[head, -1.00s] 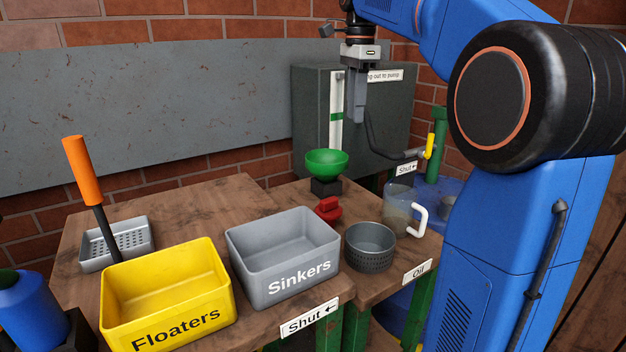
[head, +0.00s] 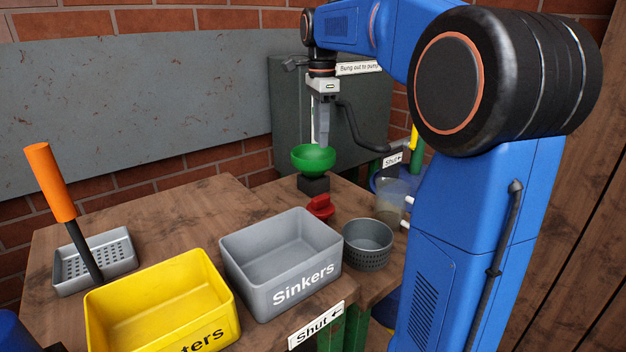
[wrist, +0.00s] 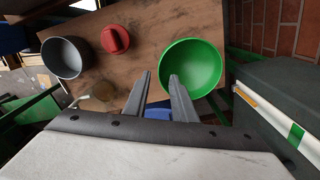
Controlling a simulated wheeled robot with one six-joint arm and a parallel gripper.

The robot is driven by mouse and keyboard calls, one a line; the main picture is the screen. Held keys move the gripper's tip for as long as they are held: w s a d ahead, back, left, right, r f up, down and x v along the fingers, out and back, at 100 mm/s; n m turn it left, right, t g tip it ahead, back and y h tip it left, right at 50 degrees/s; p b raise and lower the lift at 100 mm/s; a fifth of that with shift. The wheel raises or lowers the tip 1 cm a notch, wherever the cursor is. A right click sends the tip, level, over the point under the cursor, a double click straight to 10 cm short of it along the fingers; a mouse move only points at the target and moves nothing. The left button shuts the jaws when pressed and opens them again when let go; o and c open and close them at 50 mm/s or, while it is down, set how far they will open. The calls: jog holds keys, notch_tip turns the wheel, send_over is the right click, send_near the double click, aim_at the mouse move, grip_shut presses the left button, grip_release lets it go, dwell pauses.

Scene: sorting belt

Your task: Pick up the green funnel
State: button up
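The green funnel (head: 312,160) has its wide bowl facing up and sits on a dark block (head: 314,185) at the back of the wooden table. My gripper (head: 320,140) points down just above the funnel's rim in the head view. In the wrist view, my gripper (wrist: 160,76) has its two fingers apart with nothing held between them. The funnel (wrist: 197,66) is right of the gap there, and the right fingertip overlaps its left rim. I cannot tell whether they touch. The funnel's lower part is hidden in the wrist view.
A red object (head: 320,206), a grey perforated cup (head: 368,258) and a clear jug (head: 390,197) stand near the funnel. The grey Sinkers bin (head: 240,285) and yellow Floaters bin (head: 110,325) are in front. A dark cabinet (head: 285,100) stands close behind.

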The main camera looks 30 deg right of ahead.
aim_at(313, 171)
jog(key=shift+w+a+f, duration=0.1)
jog(key=shift+a+f, duration=0.05)
jog(key=shift+f, duration=3.55)
grip_shut()
